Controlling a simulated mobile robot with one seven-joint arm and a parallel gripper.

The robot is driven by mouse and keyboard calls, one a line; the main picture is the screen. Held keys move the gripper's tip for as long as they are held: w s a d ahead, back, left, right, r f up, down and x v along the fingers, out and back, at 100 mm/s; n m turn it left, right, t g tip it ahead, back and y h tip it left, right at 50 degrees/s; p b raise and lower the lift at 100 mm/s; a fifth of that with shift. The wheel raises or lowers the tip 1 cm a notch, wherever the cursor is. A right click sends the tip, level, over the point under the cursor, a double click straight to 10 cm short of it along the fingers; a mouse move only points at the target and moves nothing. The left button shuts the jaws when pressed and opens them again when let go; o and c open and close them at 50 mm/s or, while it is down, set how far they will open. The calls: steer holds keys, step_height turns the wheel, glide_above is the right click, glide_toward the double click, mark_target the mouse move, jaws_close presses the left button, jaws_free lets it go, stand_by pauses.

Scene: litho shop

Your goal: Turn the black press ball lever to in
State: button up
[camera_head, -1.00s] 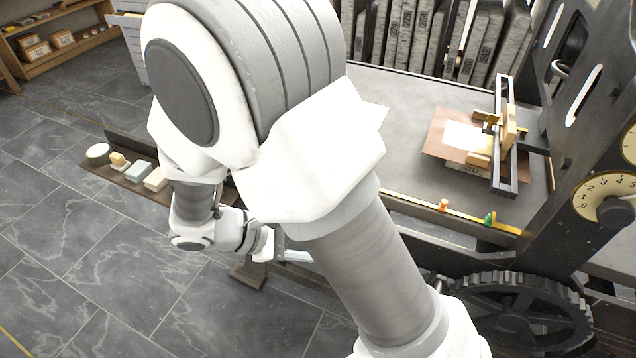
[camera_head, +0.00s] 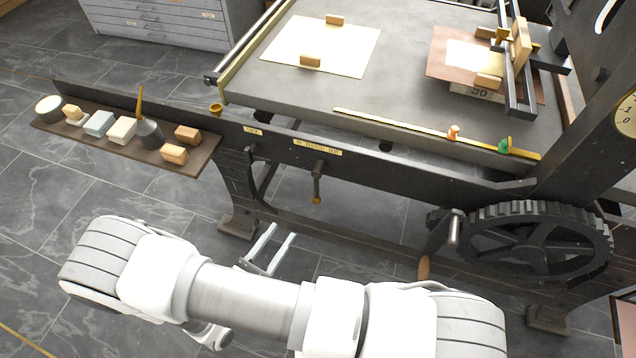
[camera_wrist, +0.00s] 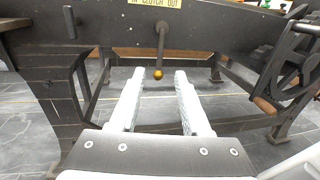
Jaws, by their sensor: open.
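The ball lever (camera_head: 317,180) hangs straight down from the press's dark front rail, below a yellow label (camera_head: 317,147) with IN at left, CLUTCH, and OUT at right. It is a dark rod with a small brass-coloured ball at its lower end. In the wrist view the lever (camera_wrist: 161,48) hangs ahead, with its ball (camera_wrist: 158,74) seen between the fingertips. My gripper (camera_head: 282,233) is open and empty, its two pale fingers pointing toward the rail, below and in front of the lever. The fingers (camera_wrist: 159,74) look apart from the lever.
A shorter dark handle (camera_head: 251,152) hangs left of the lever, under a LOCK label. A crank with a wooden grip (camera_head: 424,266) and a large gear (camera_head: 535,245) stand at right. A shelf with small blocks (camera_head: 190,160) juts out at left. Floor below the rail is open.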

mark_target(315, 187)
steer(key=b+x, duration=0.2)
steer(key=x, duration=1.5)
steer(key=shift+d+r+b, duration=0.1)
steer(key=shift+b, duration=0.2)
jaws_close()
stand_by(0.5)
